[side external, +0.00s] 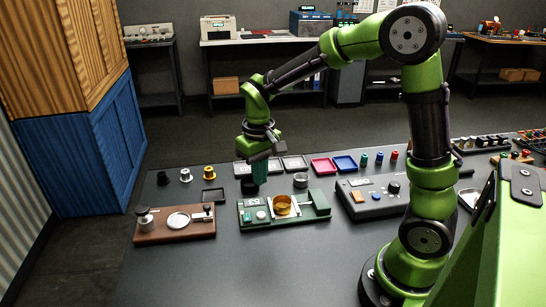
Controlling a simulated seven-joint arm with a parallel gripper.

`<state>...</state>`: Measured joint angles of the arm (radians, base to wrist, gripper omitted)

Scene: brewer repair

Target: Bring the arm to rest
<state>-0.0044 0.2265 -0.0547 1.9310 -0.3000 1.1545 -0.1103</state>
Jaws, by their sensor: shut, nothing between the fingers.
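My gripper (260,187) hangs from the green arm, pointing down, above the back left part of a green board (318,211). Its fingers look closed and nothing shows held in them, though they are small here. The green board carries a gold round part (283,207) in a pale frame near its middle. The gripper is behind and to the left of the gold part, apart from it. Whether the fingertips touch anything behind the board cannot be told.
A brown board (180,236) with a white disc lies left. A grey control box (366,209) stands right. Behind are a pink tray (323,166), a blue tray (345,164) and several small knobs and pegs. The front of the dark table (250,270) is clear.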

